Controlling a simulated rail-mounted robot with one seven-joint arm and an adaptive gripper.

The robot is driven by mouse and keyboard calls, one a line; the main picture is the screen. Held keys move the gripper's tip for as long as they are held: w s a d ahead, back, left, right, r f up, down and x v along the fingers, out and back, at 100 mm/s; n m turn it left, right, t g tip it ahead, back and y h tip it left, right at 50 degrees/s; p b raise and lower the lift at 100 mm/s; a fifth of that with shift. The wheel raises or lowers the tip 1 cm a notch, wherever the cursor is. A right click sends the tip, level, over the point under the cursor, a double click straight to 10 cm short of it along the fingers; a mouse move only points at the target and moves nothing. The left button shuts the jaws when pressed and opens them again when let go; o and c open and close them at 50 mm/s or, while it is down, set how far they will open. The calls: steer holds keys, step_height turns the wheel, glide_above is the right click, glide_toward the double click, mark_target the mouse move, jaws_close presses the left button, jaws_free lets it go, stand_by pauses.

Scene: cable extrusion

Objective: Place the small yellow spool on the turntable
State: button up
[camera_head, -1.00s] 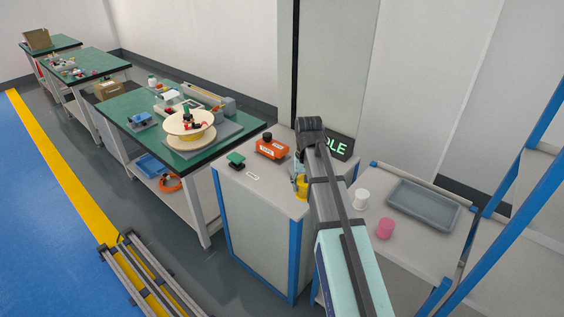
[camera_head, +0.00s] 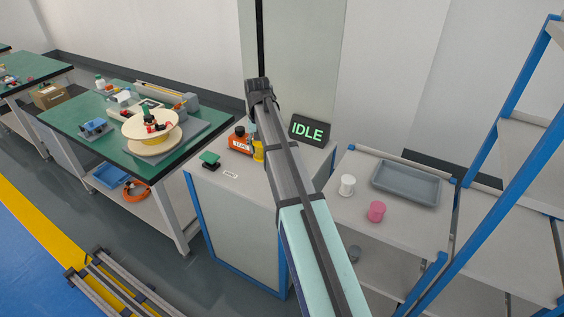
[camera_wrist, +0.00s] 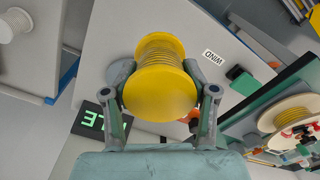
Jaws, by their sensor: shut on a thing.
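The small yellow spool (camera_wrist: 160,85) is between the two fingers of my gripper (camera_wrist: 155,78) in the wrist view. Its round end faces the camera, and its ribbed barrel extends away toward the cabinet top. In the head view a bit of the yellow spool (camera_head: 258,152) shows beside my arm, next to the orange device; my arm hides most of the gripper there. A grey round disc (camera_wrist: 117,72), possibly the turntable, shows partly behind the left finger and spool. I cannot tell whether the spool touches the surface below.
The cabinet top (camera_head: 226,190) carries an orange device (camera_head: 239,142), a green button box (camera_head: 209,160) and an IDLE display (camera_head: 310,130). A right-hand table holds a white spool (camera_head: 347,185), a pink spool (camera_head: 376,211) and a grey tray (camera_head: 405,183). A large spool (camera_head: 152,131) sits on the green bench.

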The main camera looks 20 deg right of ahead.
steer(key=w+d+r+m+b, duration=0.3)
steer(key=w+d+r+m, duration=0.1)
steer(key=w+d, duration=1)
steer(key=f+p, duration=0.1)
steer(key=f, duration=0.5)
steer(key=f+p, duration=0.2)
steer(key=f, duration=0.5)
steer(key=s+f+p, duration=0.1)
steer(key=f+p, duration=0.1)
steer(key=f, duration=0.4)
steer(key=shift+d+f, duration=0.4)
steer(key=shift+f, duration=0.15)
steer(key=o, duration=1.3)
step_height(320, 180, up, 12)
steer(key=b, duration=0.4)
steer(key=shift+r, duration=0.2)
